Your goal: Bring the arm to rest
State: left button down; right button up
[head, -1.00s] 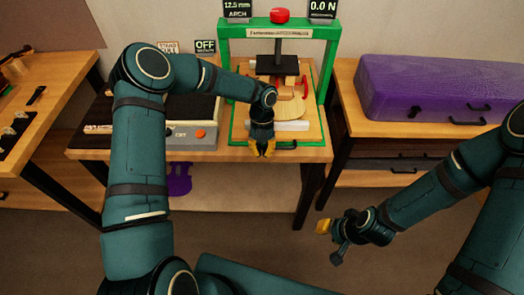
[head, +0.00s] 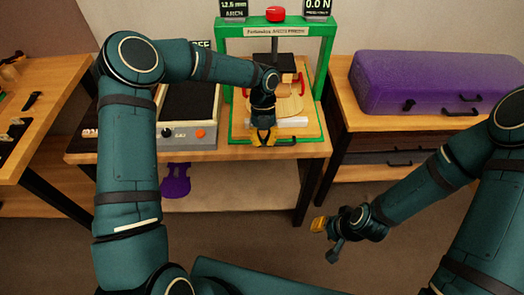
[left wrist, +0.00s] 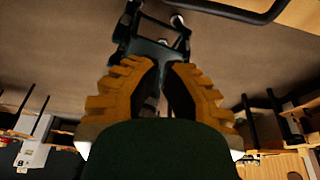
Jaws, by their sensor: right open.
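My left arm (head: 133,150) reaches over from the left, its elbow high and its forearm out toward the green press. My left gripper (head: 264,138) hangs at the front edge of the press base, empty, its yellow fingers slightly apart. In the left wrist view its fingers (left wrist: 161,70) also show a narrow gap with nothing held between them. My right gripper (head: 326,236) is open and empty, low over the floor in front of the bench, with its arm coming in from the right.
The green press (head: 222,70) stands on the middle bench, with a pale wooden plate (head: 290,104) in it. A grey box (head: 185,133) with an orange button is to its left. A purple case (head: 430,82) lies on the right cabinet. A purple shape (head: 176,181) is below the bench. The floor in front is open.

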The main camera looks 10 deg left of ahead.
pick_arm(q)
jog(key=shift+v, duration=1.4)
jog(key=shift+s, duration=0.15)
jog(key=s+d+f+n+t+h, duration=0.1)
jog(key=s+d+f+n+h, duration=0.1)
jog(key=s+d+f+n, duration=0.45)
jog(key=s+d+f+n+h, duration=0.1)
jog(key=s+f+n+h, duration=0.15)
jog(key=n, duration=0.65)
jog(key=s+a+f+n+t+y, duration=0.1)
jog(key=s+a+f+n+t, duration=0.1)
jog(key=s+n, duration=0.3)
jog(key=s+a+f+n+t, duration=0.2)
jog(key=s+n, duration=0.3)
jog(key=n, duration=0.9)
jog(key=shift+s+a+f+y, duration=0.3)
jog(key=shift+a+y, duration=0.05)
